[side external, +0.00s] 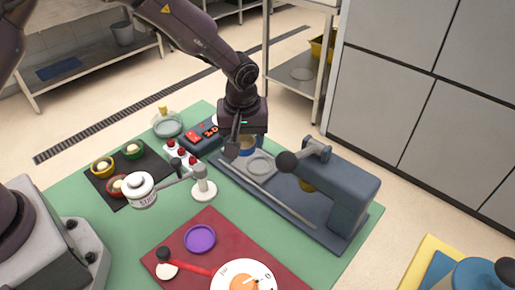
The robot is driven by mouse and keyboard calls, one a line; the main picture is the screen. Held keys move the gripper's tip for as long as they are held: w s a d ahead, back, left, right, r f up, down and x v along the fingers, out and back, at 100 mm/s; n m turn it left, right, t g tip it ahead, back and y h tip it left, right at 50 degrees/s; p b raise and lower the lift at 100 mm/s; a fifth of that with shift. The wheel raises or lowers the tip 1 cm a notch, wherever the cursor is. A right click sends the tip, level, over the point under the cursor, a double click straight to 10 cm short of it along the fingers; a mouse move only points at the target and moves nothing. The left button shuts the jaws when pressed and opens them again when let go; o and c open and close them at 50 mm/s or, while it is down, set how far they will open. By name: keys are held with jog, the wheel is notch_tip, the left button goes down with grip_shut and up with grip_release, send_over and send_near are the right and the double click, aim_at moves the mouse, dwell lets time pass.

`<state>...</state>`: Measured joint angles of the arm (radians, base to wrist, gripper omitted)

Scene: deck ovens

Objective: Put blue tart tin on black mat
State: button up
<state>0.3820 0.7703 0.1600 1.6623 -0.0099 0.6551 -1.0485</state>
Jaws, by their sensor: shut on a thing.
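A blue tart tin (248,147) with a tan inside is at my gripper (239,151), above the left end of the grey press's base. My gripper points down and is shut on the tin; its dark finger hides part of the tin. The black mat (122,199) lies on the green table to the left. A yellow tin (102,167), a green tin (133,149) and a red tin (117,187), each with pale contents, stand on it.
The grey press (345,185) with a round plate (261,164) stands right of centre. A white-headed stand (142,190) rises between mat and press. A red-buttoned box (200,135) is behind. A dark red mat (205,258) in front bears a purple dish (200,238).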

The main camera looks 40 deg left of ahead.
jog(key=s+a+r, duration=0.2)
jog(key=s+r, duration=0.8)
jog(key=n+g, duration=0.1)
jog(key=n, duration=0.8)
send_over(151, 169)
jog(key=f, duration=1.5)
jog(key=shift+d+f, duration=0.1)
jog(key=shift+d, duration=0.1)
jog(key=shift+f, duration=2.2)
jog(key=shift+f, duration=0.15)
jog(key=o, duration=0.9)
